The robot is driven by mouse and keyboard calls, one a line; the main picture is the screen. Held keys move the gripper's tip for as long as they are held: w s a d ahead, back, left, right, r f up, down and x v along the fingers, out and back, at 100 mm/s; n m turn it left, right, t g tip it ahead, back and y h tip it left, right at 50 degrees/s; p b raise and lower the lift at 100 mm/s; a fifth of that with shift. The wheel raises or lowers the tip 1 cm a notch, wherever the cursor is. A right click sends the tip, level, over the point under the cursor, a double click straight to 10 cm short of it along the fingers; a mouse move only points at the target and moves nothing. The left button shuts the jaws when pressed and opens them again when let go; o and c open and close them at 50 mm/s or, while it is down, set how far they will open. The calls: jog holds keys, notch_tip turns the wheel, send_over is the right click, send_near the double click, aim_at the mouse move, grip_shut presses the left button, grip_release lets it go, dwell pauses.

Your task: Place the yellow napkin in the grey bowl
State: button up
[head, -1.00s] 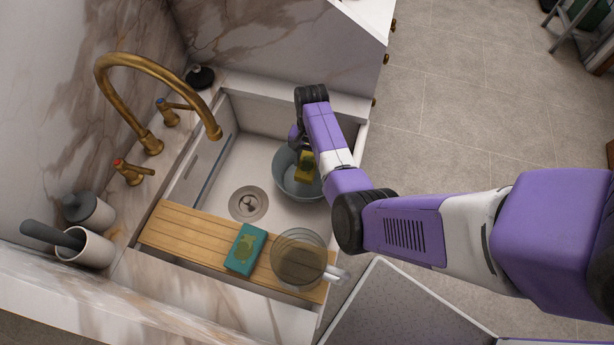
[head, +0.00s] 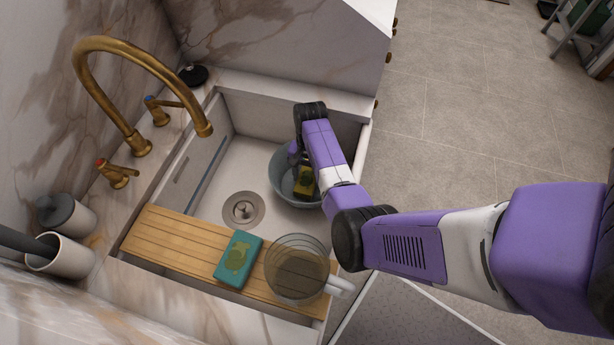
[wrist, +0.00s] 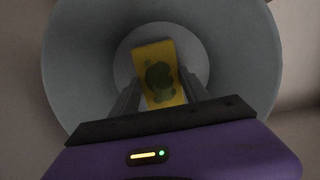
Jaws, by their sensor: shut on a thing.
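The grey bowl (head: 283,177) stands in the white sink, at its right end. My gripper (wrist: 158,97) reaches down into the bowl and is shut on the yellow napkin (wrist: 153,60), a yellow block-like packet with a green print. The napkin also shows in the head view (head: 304,181), inside the bowl's outline. In the wrist view the bowl (wrist: 75,60) surrounds the napkin and the fingers. I cannot tell whether the napkin touches the bowl's bottom. My arm hides part of the bowl's right side in the head view.
A wooden board (head: 170,236) spans the sink's near end, with a teal packet (head: 239,258) and a clear glass mug (head: 297,270) on it. A brass faucet (head: 135,105) arches over the sink's left side. The sink floor around the drain (head: 243,209) is clear.

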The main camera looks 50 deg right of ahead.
aim_at(308, 175)
jog(key=shift+f, duration=0.15)
jog(key=o, duration=1.5)
jog(key=shift+c, duration=0.2)
notch_tip(308, 175, up, 12)
jog(key=d, duration=0.1)
jog(key=shift+w+d+p, duration=0.15)
jog(key=shift+w+p, duration=0.15)
jog(key=shift+p, duration=0.15)
